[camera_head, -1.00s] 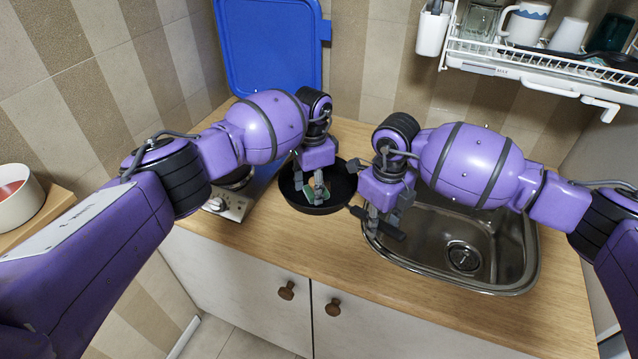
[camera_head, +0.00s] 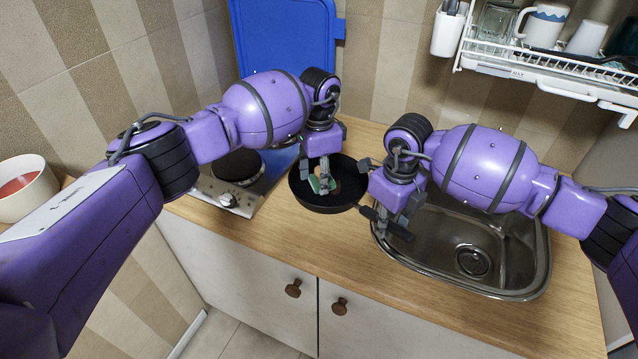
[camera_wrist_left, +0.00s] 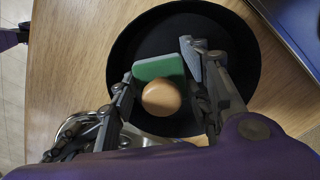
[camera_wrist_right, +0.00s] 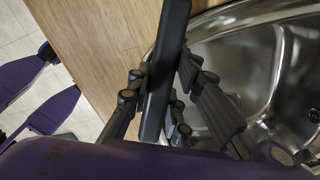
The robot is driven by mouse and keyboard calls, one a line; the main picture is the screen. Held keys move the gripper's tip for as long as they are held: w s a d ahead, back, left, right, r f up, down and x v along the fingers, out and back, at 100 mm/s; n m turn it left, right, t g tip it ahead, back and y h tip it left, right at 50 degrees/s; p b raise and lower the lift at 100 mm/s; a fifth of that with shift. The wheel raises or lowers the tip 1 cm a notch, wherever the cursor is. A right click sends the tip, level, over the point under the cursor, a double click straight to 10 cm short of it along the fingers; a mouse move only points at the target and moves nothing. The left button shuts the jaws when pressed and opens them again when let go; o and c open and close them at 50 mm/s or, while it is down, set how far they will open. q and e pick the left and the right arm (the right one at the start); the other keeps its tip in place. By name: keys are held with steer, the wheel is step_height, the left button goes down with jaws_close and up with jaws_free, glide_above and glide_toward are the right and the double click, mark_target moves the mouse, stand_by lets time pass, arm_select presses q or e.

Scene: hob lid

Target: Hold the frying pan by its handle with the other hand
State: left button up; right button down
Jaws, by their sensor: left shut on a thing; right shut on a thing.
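The black frying pan (camera_head: 309,202) sits on the counter between the hob and the sink, with its dark handle (camera_head: 399,232) pointing right towards the sink. My right gripper (camera_head: 384,222) is shut on the handle. The right wrist view shows the handle (camera_wrist_right: 163,70) between the fingers. My left gripper (camera_head: 322,184) is over the pan and shut on a green pad (camera_head: 315,184) with a pale edge. In the left wrist view a round tan thing (camera_wrist_left: 161,97) lies against the pad (camera_wrist_left: 160,68). I cannot tell whether the two are joined.
The hob (camera_head: 235,190) is left of the pan, with its blue lid (camera_head: 285,40) raised behind. The metal sink (camera_head: 500,240) is to the right. A wall rack (camera_head: 545,75) holds cups above it. The counter's front strip (camera_head: 330,240) is clear.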

arm_select(q)
steer(key=shift+r, duration=0.9)
steer(key=shift+r, duration=0.1)
steer(key=shift+r, duration=1.4)
arm_select(e)
steer(key=c, duration=1.5)
jaws_free()
steer(key=shift+r, duration=0.15)
step_height(320, 180, up, 12)
steer(key=shift+f, duration=0.1)
